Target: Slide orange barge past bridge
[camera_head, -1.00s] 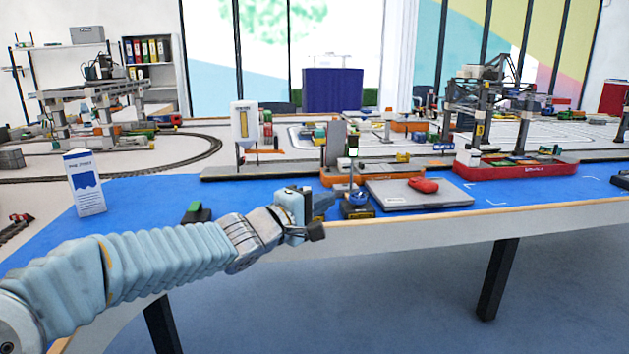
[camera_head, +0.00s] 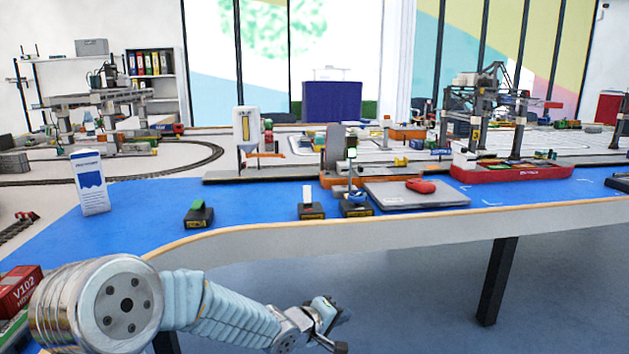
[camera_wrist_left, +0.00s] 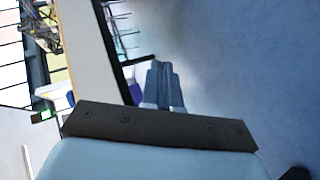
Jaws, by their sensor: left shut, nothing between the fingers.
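The orange barge (camera_head: 331,182) lies on the blue water strip at the middle of the table in the head view. A grey upright block and small coloured pieces stand at it, and a grey flat slab partly covers its right side. I cannot tell for sure which structure is the bridge; a white upright with a yellow panel (camera_head: 244,130) stands left of the barge. My left gripper (camera_head: 338,328) is shut and empty, in front of the table and below its edge, well apart from the barge. Its closed fingers (camera_wrist_left: 163,86) also show over the floor in the left wrist view.
The grey slab (camera_head: 425,195) bears a red object (camera_head: 420,186). A red barge (camera_head: 512,173) lies right. A white box (camera_head: 91,183) stands left.

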